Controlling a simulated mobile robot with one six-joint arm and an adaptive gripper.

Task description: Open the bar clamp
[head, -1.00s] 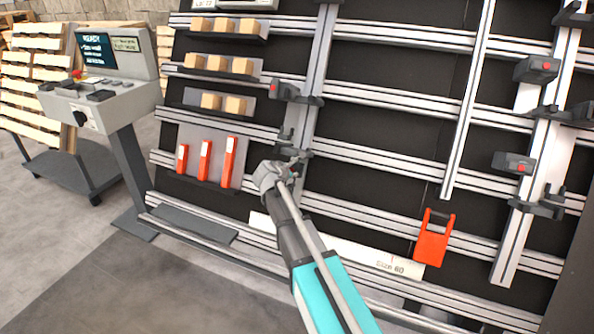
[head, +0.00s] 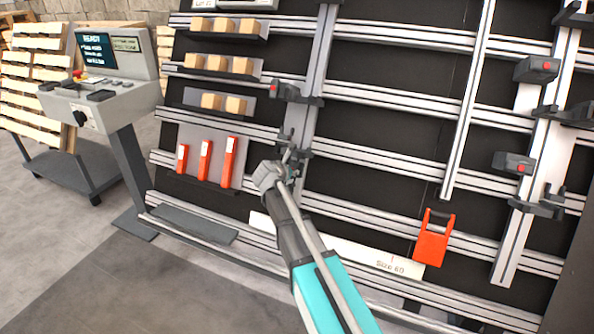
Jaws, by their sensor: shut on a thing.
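The bar clamp is a dark grey clamp on the light vertical rail (head: 318,75) left of the middle of the frame. Its upper jaw (head: 297,94) has a small red mark and sits apart above the lower part. The clamp's lower part (head: 299,150) is just above my gripper and partly hidden behind it. My gripper (head: 286,165) is at this lower part, shut on what looks like the clamp's handle. The fingertips and the held part are small and partly covered by my wrist.
More clamps (head: 514,163) sit on the right-hand rail. A red tool (head: 434,240) hangs lower right. Red blocks (head: 205,160) and wooden blocks (head: 218,63) stand on shelves at left. A label strip (head: 345,250) lies below my gripper. A control console (head: 104,95) stands left on open floor.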

